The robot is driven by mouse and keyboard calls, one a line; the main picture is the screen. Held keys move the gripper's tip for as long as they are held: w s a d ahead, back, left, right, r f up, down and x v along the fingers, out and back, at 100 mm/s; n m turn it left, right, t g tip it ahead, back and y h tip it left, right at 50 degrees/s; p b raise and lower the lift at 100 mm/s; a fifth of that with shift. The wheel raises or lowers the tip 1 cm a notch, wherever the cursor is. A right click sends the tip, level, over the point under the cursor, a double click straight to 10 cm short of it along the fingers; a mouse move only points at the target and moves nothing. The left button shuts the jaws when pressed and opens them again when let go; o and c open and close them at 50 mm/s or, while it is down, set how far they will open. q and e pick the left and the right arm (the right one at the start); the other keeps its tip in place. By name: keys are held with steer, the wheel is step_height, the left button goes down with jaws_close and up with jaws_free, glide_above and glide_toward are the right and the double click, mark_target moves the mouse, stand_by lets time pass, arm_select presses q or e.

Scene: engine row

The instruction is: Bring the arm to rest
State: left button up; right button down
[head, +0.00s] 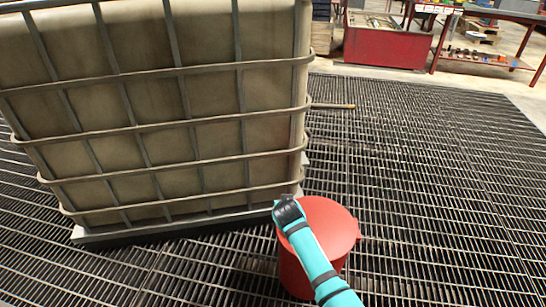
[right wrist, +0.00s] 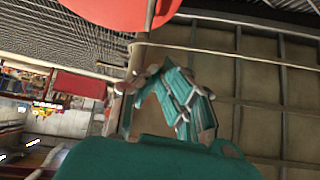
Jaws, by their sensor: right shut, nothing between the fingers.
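My right gripper (right wrist: 153,72) shows in the right wrist view, its teal fingers shut with nothing between them. A red round bin (head: 330,222) with a flat lid stands on the grating in the head view. My teal right arm crosses in front of the bin, its dark end joint over the lid's left side; I cannot make out the fingers there. The red lid also shows at the top of the right wrist view (right wrist: 115,12), beyond the fingertips. I cannot tell the gap between them. My left gripper is in neither view.
A large caged tank (head: 160,110) stands close on the left, just beside the bin. A red crate (head: 385,48) and a red workbench (head: 485,58) stand at the back. A thin bar (head: 333,105) lies on the grating behind the tank. The grating (head: 450,190) on the right is clear.

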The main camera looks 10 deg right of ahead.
steer(key=s+d+f+n+g, duration=0.1)
steer(key=s+d+f+g, duration=0.15)
steer(key=s+f, duration=0.55)
steer(key=s+d+f+g, duration=0.1)
steer(key=s+d+f, duration=0.25)
steer(key=s, duration=0.75)
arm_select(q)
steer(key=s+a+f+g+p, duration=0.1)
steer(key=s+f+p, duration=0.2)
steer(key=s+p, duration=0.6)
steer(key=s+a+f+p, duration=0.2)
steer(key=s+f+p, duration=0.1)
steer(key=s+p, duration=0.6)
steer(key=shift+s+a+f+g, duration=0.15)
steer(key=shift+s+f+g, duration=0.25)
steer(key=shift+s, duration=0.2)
arm_select(e)
steer(key=s+d+f+n+g, duration=0.1)
steer(key=s+d+f, duration=0.1)
steer(key=s, duration=1.1)
steer(key=s+d+f+n+g, duration=0.1)
steer(key=s+f, duration=0.3)
steer(key=s, duration=1)
steer(key=s+d+f+n+g+y, duration=0.1)
steer(key=s+d+f+g, duration=0.1)
steer(key=s, duration=1.2)
step_height(320, 180, down, 2)
steer(key=shift+d+f+g, duration=0.1)
steer(key=shift+d+g, duration=0.25)
steer(key=shift+d, duration=0.55)
